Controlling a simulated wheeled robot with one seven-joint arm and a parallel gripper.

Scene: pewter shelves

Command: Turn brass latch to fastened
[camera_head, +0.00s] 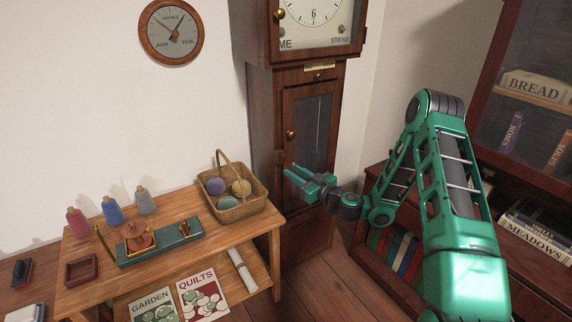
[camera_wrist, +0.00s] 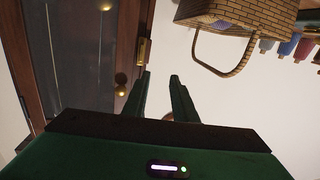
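The tall clock's lower door (camera_head: 309,122) has a narrow brass fitting (camera_head: 281,157) at its left edge, which looks like the latch. It lies lengthwise along the wooden edge in the wrist view (camera_wrist: 144,50). Its exact turn is too small to tell. A round brass knob (camera_head: 291,135) sits just above it on the door. My gripper (camera_head: 291,170) is open and empty, its fingers pointing left just below and in front of the fitting. In the wrist view the two fingertips (camera_wrist: 160,77) are apart, with the fitting just beyond the left one, not between them.
A wicker basket (camera_head: 234,207) with yarn balls stands on a wooden table (camera_head: 190,210) left of the clock. Dark bookcases (camera_head: 535,185) stand on the right. Open floor (camera_head: 322,285) lies below my arm.

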